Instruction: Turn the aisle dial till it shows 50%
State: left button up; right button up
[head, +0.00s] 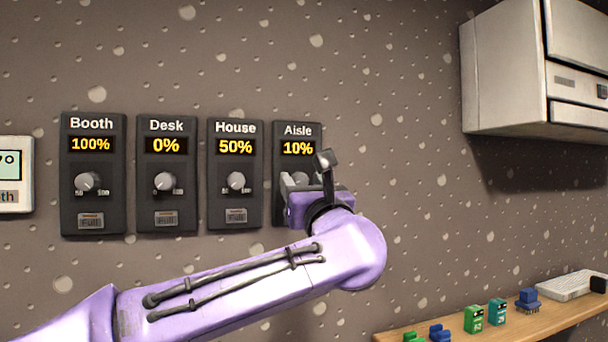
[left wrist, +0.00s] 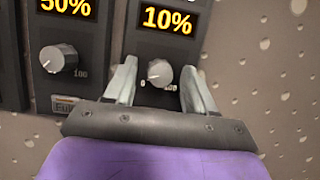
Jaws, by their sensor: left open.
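The Aisle panel (head: 298,131) is the rightmost of the dark dial panels on the wall. Its display reads 10% in the head view and in the left wrist view (left wrist: 167,20). Its grey aisle dial (left wrist: 160,72) shows between my gripper's fingers in the left wrist view; in the head view it is mostly hidden by my gripper. My left gripper (left wrist: 160,88) is open, one finger on each side of the dial, with a visible gap to each finger. In the head view the left gripper (head: 302,183) is at the Aisle panel. My right gripper is not in view.
To the left are the House panel (head: 235,200) at 50%, the Desk panel (head: 166,200) at 0% and the Booth panel (head: 93,205) at 100%. A white cabinet (head: 505,70) hangs at upper right. A wooden shelf (head: 545,318) with small coloured items is at lower right.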

pick_arm(q)
grip_shut()
jog(key=shift+m, duration=0.4)
